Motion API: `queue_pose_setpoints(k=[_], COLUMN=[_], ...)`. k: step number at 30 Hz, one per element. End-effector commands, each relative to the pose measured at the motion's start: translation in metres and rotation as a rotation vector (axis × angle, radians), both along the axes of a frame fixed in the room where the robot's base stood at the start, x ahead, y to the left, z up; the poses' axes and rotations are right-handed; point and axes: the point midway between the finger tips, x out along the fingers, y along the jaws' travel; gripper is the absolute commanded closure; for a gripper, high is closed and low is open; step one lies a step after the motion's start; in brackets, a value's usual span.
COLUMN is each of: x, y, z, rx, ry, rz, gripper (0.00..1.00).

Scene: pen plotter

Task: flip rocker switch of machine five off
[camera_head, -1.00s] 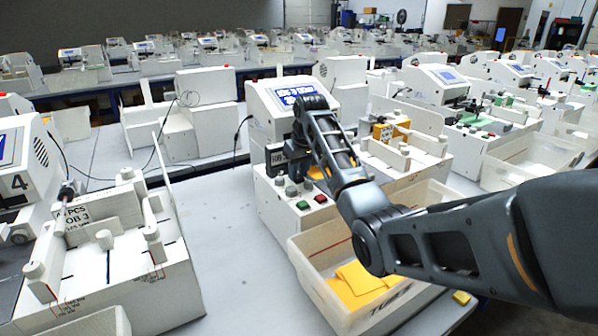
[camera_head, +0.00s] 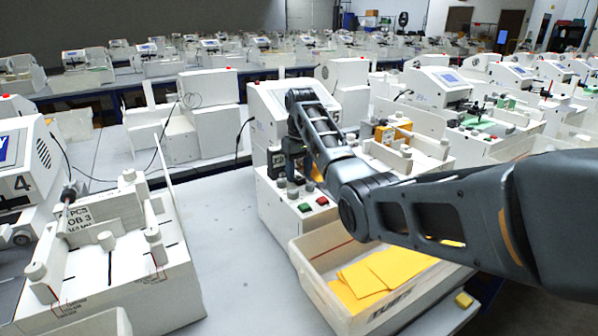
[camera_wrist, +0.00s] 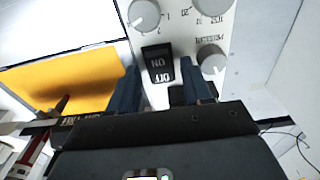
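Machine five (camera_head: 262,125) is a white unit at the centre of the head view, with a "5" on its side, partly behind my arm. In the wrist view its black rocker switch (camera_wrist: 158,63), marked ON and OFF, shows upside down between grey knobs. The OFF end lies nearer my gripper (camera_wrist: 160,78). My gripper's two dark blue fingers are apart, one on each side of the switch's lower end, with nothing held. Whether they touch the switch or panel cannot be told. The machine's screen (camera_head: 276,95) looks unlit, partly hidden by my arm.
A bin (camera_head: 322,288) with yellow sheets stands in front of machine five, under my forearm. Green and red buttons (camera_head: 313,204) sit on its front panel. Machine four (camera_head: 22,165) stands at left. The grey table (camera_head: 222,235) between them is clear.

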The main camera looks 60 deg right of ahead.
Motion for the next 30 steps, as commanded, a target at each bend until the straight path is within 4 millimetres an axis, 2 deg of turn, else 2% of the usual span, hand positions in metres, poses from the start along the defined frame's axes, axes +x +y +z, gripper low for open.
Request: queue_pose_setpoints(k=[11, 14, 21, 30], x=[0.000, 0.000, -0.004, -0.004], y=[0.000, 0.000, 0.000, 0.002], z=[0.006, 0.018, 0.061, 0.077], rx=[-0.001, -0.002, -0.004, -0.002], ry=[-0.002, -0.002, -0.001, 0.000], rz=[0.000, 0.000, -0.001, 0.000], gripper=[0.47, 0.47, 0.47, 0.47])
